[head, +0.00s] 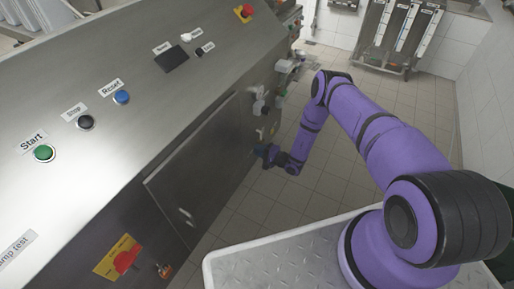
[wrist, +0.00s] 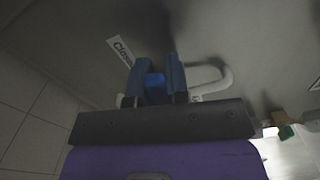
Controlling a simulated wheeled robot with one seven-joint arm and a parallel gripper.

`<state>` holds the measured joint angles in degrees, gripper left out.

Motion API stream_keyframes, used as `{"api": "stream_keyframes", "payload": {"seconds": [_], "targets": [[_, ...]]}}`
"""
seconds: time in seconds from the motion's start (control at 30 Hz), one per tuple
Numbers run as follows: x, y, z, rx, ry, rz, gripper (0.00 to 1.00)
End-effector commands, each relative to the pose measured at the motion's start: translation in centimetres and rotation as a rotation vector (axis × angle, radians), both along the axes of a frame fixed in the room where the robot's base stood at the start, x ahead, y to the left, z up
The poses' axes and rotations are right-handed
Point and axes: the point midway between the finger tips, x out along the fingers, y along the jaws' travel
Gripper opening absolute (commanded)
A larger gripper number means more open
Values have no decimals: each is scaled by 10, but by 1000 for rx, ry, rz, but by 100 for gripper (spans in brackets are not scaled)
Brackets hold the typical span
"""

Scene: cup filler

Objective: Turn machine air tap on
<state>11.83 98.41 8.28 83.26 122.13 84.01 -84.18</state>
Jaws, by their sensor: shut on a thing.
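My gripper (wrist: 157,78) is shut on a small blue piece (wrist: 155,90), which looks like the air tap's handle. The blue piece sits between the two dark blue fingers, close to the machine's grey wall. A white label (wrist: 121,51) beginning "Clos" is beside the left finger. In the head view my gripper (head: 267,154) reaches the side of the steel machine (head: 215,90), low down near its far end. The tap is too small to make out there, and the wrist body hides part of it in the wrist view.
A curved white pipe (wrist: 222,76) is close to the right finger. In the head view, white and metal fittings (head: 262,103) stick out of the machine above my gripper. A cabinet door (head: 200,165) is nearer. The tiled floor (head: 255,212) beside the machine is clear.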

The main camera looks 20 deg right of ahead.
Motion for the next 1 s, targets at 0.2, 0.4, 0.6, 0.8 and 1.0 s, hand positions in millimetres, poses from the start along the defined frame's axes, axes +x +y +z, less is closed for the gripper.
{"api": "stream_keyframes", "payload": {"seconds": [0.2,0.4,0.6,0.8,1.0], "targets": [[-11,-5,10,143,143,-5,0],[-9,-8,18,276,278,-4,0],[-5,-12,25,409,413,-4,0],[1,-17,31,543,547,-3,0],[6,-23,35,676,680,-3,0]]}}
